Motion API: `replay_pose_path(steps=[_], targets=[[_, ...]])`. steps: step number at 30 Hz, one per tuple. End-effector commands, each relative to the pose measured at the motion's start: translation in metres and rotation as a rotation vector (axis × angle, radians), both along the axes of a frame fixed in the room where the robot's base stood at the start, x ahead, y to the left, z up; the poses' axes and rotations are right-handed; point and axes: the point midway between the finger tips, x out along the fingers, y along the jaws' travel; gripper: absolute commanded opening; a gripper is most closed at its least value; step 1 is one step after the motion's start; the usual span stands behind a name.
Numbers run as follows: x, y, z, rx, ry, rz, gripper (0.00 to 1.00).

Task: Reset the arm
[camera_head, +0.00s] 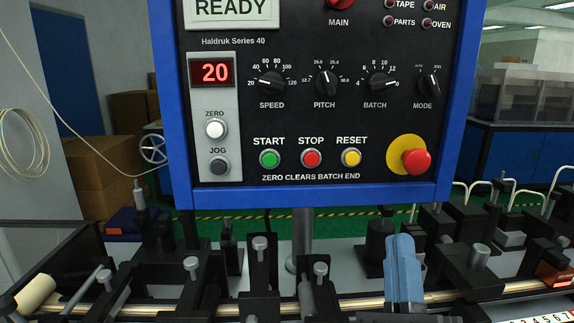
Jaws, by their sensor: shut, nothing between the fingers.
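No part of my arm or gripper can be made out in the head view. A blue-framed control panel (330,120) fills the upper middle. Its screen (233,8) reads READY and its red display (213,73) reads 20. Along its lower row are a green START button (269,159), a red STOP button (311,159) and a yellow RESET button (351,158). A red mushroom button (416,162) on a yellow disc is at the right. The white ZERO button (215,129) and dark JOG button (219,166) are at the left.
Below the panel runs a bench line of black fixtures (261,282) with grey knobs and a pale strip (350,303). A light-blue upright part (403,270) stands at the line. Cardboard boxes (102,172) and a handwheel (153,149) are behind left.

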Motion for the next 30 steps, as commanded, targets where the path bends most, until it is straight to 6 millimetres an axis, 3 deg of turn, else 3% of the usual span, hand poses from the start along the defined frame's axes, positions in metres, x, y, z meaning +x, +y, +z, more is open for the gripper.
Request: replay_pose_path(steps=[1, 6, 15, 24, 30], targets=[[-0.014, -0.008, -0.018, -0.095, 0.048, -0.052, 0.00], [-0.059, -0.026, -0.063, -0.435, 0.190, -0.213, 0.00], [-0.147, -0.050, -0.127, -1.055, 0.432, -0.409, 0.00], [-0.244, -0.065, -0.169, -1.692, 0.629, -0.460, 0.00], [-0.295, -0.068, -0.182, -2.032, 0.695, -0.417, 0.00]])
